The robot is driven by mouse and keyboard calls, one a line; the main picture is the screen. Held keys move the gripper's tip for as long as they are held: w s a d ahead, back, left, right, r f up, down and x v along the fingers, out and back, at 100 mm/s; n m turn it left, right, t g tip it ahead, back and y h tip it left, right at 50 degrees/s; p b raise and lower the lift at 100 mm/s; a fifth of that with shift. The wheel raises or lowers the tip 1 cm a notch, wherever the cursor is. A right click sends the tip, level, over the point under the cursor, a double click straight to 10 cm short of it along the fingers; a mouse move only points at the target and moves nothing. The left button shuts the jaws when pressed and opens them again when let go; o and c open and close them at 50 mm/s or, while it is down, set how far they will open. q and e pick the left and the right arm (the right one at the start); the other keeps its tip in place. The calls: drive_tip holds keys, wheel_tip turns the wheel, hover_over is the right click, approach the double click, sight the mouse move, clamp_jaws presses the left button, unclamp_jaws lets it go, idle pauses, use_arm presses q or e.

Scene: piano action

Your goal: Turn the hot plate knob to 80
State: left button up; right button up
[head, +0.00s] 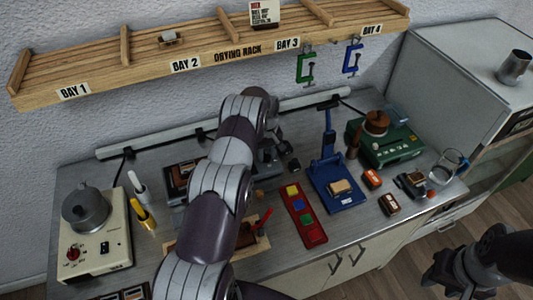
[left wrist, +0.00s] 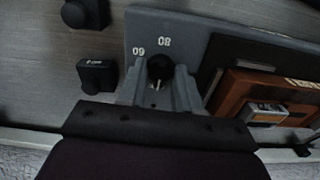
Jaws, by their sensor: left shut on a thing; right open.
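The hot plate's grey panel (left wrist: 180,24) shows in the left wrist view, with the numbers 80 and 60 printed upside down above the knob. The dark round knob (left wrist: 160,66) sits between the fingers of my left gripper (left wrist: 159,85), which is shut on it. A small pale mark shows at the knob's lower side; I cannot tell which number the knob points to. In the head view my left arm covers the knob and much of the hot plate. My right gripper (head: 450,283) is open and empty at the lower right, away from the bench.
A wooden block (left wrist: 262,98) with a label lies on the dark plate beside the panel. A cream device with a pot (head: 86,210) stands at left. A blue stand (head: 340,190) and a green device (head: 395,145) stand at right. A drying rack (head: 215,52) hangs above.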

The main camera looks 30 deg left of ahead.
use_arm(q)
drive_tip(key=m+b, duration=0.2)
drive_tip(key=b, duration=0.1)
drive_tip(key=shift+f+m, duration=0.25)
drive_tip(key=shift+m, duration=0.05)
drive_tip(key=m+b, duration=0.2)
drive_tip(key=shift+r+m, duration=0.1)
drive_tip(key=shift+m, duration=0.3)
drive_tip(key=m+b, duration=0.2)
drive_tip(key=m, duration=0.1)
drive_tip(key=shift+r+m, duration=0.1)
drive_tip(key=shift+m, duration=0.2)
drive_tip(key=m+b, duration=0.1)
drive_tip(key=m, duration=0.1)
drive_tip(key=shift+r+m, duration=0.1)
drive_tip(key=shift+m, duration=0.3)
drive_tip(key=m, duration=1.1)
drive_tip(key=shift+r+m, duration=0.1)
drive_tip(key=shift+m, duration=0.3)
drive_tip(key=m, duration=1.1)
drive_tip(key=shift+w+m+p, duration=0.1)
drive_tip(key=shift+m+p, duration=0.2)
drive_tip(key=shift+m, duration=0.1)
